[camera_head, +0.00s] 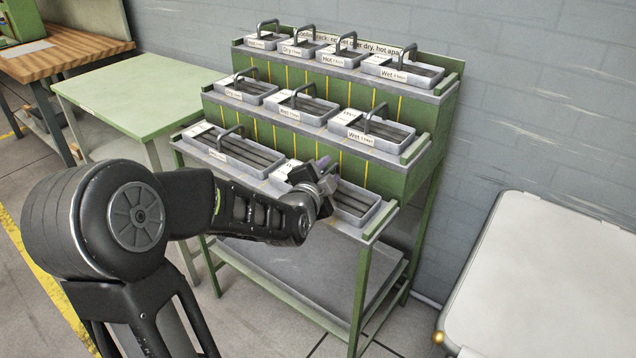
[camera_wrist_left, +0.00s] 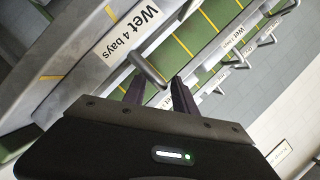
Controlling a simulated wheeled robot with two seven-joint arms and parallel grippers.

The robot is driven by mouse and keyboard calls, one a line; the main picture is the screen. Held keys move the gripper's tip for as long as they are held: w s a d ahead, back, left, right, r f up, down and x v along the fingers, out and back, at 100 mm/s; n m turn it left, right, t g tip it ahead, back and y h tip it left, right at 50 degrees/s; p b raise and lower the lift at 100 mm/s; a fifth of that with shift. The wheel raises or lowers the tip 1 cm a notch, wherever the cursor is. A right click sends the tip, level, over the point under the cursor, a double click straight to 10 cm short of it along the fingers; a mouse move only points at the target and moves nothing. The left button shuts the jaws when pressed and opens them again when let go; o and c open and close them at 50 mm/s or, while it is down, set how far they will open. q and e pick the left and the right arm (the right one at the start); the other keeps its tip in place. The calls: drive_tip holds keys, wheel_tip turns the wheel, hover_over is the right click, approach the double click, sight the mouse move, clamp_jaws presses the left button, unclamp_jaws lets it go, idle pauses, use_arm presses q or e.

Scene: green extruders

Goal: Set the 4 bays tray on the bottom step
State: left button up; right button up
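A long grey tray (camera_head: 357,206) sits at the right of the rack's bottom step (camera_head: 384,222). My left gripper (camera_head: 326,173) is in front of it and hides its middle, its handle and most of its label. A tray label reading "Wet 4 bays" (camera_wrist_left: 130,32) is large in the left wrist view; I cannot tell for sure which tray it is on. My left fingers (camera_wrist_left: 160,92) stand apart there. A grey handle (camera_wrist_left: 148,68) shows between their tips; contact cannot be judged. My right gripper is not in view.
Another tray (camera_head: 235,152) fills the left of the bottom step. Several handled trays stand on the middle and top steps. A green table (camera_head: 140,95) is at the left and a white-topped case (camera_head: 550,265) at the right. The lower shelf (camera_head: 300,268) is bare.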

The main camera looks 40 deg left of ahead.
use_arm(q)
drive_tip(key=v, duration=0.6)
drive_tip(key=shift+b, duration=0.35)
drive_tip(key=b+v, duration=0.5)
drive_tip(key=b, duration=0.1)
drive_tip(key=shift+s+d+r, duration=0.1)
drive_tip(key=shift+s, duration=0.05)
